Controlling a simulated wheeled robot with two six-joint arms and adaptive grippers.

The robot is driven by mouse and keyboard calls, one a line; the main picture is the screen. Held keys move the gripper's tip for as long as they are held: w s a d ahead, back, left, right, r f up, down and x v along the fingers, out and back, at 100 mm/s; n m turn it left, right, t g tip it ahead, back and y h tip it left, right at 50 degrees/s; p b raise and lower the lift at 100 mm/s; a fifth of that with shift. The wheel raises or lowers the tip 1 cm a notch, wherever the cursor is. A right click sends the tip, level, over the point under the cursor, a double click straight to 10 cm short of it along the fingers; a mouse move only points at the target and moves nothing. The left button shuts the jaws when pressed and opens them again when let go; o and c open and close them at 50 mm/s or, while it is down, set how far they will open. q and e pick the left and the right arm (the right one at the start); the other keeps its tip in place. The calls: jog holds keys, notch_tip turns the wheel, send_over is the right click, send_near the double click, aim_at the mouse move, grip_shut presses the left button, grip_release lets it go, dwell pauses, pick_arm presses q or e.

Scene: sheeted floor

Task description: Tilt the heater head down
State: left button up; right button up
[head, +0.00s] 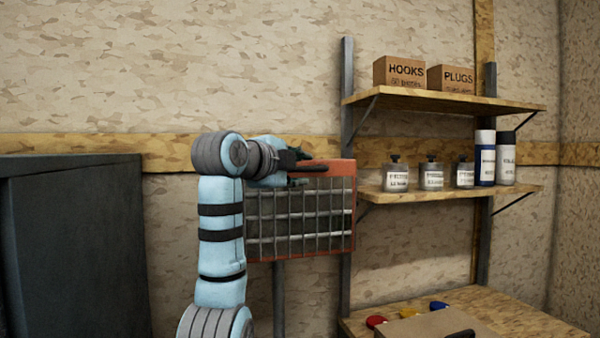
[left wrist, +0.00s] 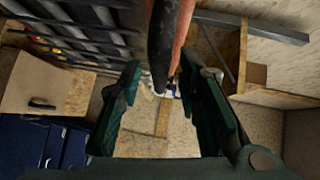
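The heater head (head: 347,205) is an orange-red box with a dark front and a pale wire grille, on a thin grey post (head: 279,300). Its face looks roughly upright. My left gripper (head: 310,175) is at its top edge, partly covering it. In the left wrist view the dark green fingers of the left gripper (left wrist: 162,70) are spread apart. A black bar (left wrist: 161,45) and the orange edge of the heater head (left wrist: 184,30) lie in line with the gap between them; I cannot tell whether they touch. My right gripper is not in view.
A dark cabinet (head: 70,245) stands at the left. Wall shelves at the right hold a HOOKS box (head: 399,75), a PLUGS box (head: 452,80), several jars and two spray cans. A wooden bench (head: 500,312) is below, with coloured round items on it.

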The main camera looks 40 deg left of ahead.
pick_arm(q)
jog(key=shift+w+f, duration=0.1)
jog(key=shift+w, duration=0.45)
grip_shut()
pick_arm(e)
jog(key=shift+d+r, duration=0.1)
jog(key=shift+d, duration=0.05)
pick_arm(q)
jog(key=shift+d+f, duration=0.1)
